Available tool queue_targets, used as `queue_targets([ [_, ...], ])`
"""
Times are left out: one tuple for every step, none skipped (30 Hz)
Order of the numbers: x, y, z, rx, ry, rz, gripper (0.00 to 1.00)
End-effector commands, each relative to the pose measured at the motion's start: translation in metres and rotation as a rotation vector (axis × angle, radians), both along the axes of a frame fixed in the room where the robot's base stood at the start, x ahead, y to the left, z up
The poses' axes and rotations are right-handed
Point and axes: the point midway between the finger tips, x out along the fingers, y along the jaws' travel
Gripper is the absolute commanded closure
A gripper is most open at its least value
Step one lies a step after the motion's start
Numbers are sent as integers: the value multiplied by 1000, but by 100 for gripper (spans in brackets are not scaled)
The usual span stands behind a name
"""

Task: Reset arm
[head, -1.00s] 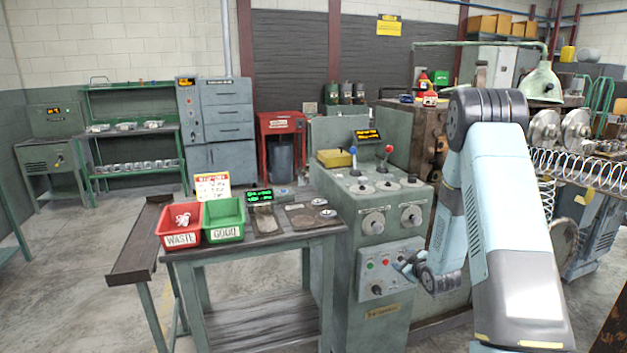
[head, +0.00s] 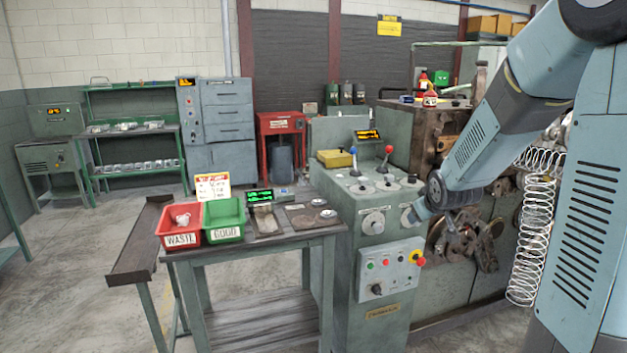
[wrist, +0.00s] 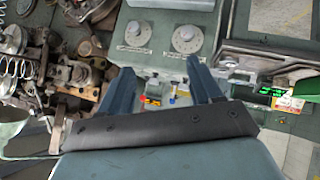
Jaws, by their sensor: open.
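My arm reaches in from the right in the head view, with its end (head: 424,208) beside the right dial of the grey control console (head: 345,325). In the wrist view my gripper (wrist: 163,76) is open, its two blue fingers apart with nothing between them. The console's button panel, with a yellow-and-red stop button (head: 417,257), shows in the head view below my gripper.
A table (head: 250,250) left of the console bears a red WASTE bin (head: 180,239) holding a white item and a green GOOD bin (head: 224,233). Coiler machinery (head: 455,240) and a hanging wire coil (head: 530,230) are close to my arm. Open floor lies front left.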

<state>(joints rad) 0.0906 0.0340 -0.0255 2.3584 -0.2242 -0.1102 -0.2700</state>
Motion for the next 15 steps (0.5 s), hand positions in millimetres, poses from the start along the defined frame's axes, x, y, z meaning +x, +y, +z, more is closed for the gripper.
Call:
queue_targets([
  [-11,3,12,9,7,-14,36],
  [-18,4,18,17,16,-24,36],
  [-28,5,24,28,28,-38,36],
  [-35,7,29,35,36,-48,36],
  [-42,8,34,41,45,-56,36],
  [-52,9,41,52,56,-70,36],
  [-60,11,45,62,66,-80,36],
  [-68,12,50,70,73,-89,36],
  [-78,14,55,79,85,-101,36],
  [-86,16,59,88,95,-110,36],
  [-95,17,63,97,104,-119,36],
  [-106,19,68,108,116,-131,36],
  [-114,21,72,117,124,-139,36],
  [-122,23,75,125,133,-147,36],
  [-134,25,79,137,146,-159,36],
])
